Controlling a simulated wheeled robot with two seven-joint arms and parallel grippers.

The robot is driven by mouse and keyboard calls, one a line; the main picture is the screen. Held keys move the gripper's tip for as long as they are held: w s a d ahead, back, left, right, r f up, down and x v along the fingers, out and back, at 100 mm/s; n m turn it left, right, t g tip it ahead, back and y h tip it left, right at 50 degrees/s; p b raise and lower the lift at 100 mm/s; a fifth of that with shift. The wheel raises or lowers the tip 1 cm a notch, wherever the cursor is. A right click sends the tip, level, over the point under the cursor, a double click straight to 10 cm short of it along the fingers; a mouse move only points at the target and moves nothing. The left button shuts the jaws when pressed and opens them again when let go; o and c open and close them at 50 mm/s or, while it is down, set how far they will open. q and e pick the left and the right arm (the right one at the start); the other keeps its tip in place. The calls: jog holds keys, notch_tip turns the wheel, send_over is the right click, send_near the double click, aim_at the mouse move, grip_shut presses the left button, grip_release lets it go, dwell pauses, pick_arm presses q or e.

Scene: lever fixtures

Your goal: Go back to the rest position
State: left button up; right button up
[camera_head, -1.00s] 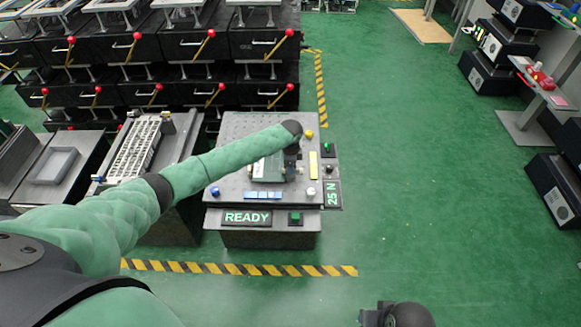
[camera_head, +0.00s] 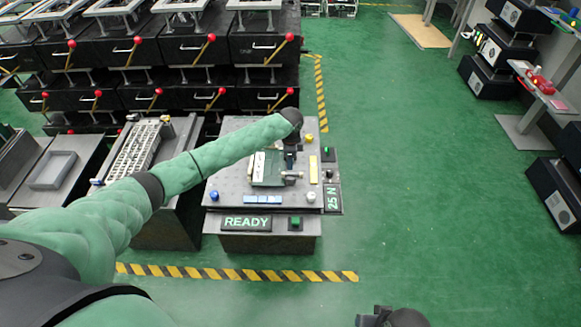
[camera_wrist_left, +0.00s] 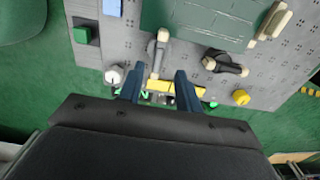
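My left gripper (camera_head: 290,157) is over the right part of the grey fixture plate (camera_head: 232,185), below the dark wrist end of my green arm. In the left wrist view its two blue-black fingers (camera_wrist_left: 160,76) are apart, with nothing held between them. A lever with a pale handle end (camera_wrist_left: 162,36) lies just beyond the fingertips, and a second dark lever (camera_wrist_left: 225,64) is to its right. A green block (camera_wrist_left: 205,18) sits on the plate beyond them. A dark part of mine shows at the bottom edge of the head view; my right gripper cannot be made out.
A READY sign (camera_head: 247,223) and a 25 N sign (camera_head: 332,197) are on the fixture's edges. A grey rack fixture (camera_head: 138,150) stands to its left. Black machines with red-knobbed levers (camera_head: 209,39) are behind. The green floor (camera_head: 420,180) on the right is clear.

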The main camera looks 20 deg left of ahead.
pick_arm(q)
jog(key=shift+r, duration=0.6)
jog(key=shift+n, duration=0.3)
